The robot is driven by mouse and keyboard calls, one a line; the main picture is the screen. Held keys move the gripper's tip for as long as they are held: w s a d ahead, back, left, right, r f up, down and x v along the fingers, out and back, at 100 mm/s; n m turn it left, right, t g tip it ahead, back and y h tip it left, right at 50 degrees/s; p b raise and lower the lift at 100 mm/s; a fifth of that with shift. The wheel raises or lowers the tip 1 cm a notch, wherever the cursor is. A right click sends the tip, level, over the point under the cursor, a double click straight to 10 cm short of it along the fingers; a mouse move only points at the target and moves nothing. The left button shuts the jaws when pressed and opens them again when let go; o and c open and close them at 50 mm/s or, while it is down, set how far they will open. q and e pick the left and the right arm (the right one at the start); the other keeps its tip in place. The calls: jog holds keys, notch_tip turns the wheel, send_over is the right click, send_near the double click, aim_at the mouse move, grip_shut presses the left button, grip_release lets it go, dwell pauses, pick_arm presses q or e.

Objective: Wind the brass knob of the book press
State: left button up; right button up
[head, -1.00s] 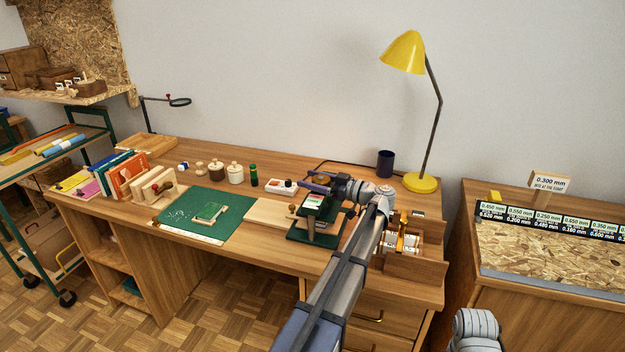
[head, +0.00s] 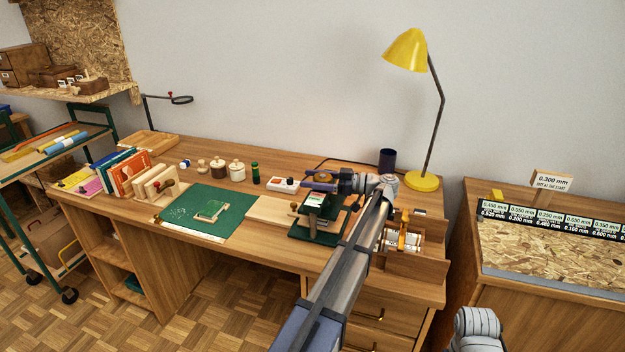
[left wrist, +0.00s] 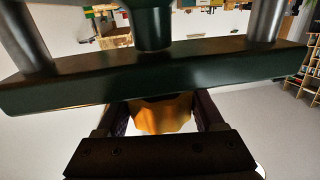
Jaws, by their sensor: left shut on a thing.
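The dark green book press (head: 301,229) stands on the wooden desk, right of the cutting mat. Its crossbar (left wrist: 70,90) and two metal posts fill the upper part of the left wrist view. My left gripper (head: 318,178) is at the top of the press, its arm coming in over the desk from the front. In the left wrist view its two dark fingers are shut on the brass knob (left wrist: 160,115), one on each side. Part of the knob is hidden by the gripper body and crossbar. My right gripper is out of view.
A green cutting mat (head: 185,210) and pale board (head: 268,211) lie to the left. A wooden rack (head: 415,264) stands right of my arm. The yellow lamp (head: 422,181) and a dark cup (head: 387,159) are behind. Jars and books line the desk's left.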

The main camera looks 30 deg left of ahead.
pick_arm(q)
jog(key=o, duration=1.4)
jog(key=shift+v, duration=3.95)
jog(key=shift+r, duration=0.1)
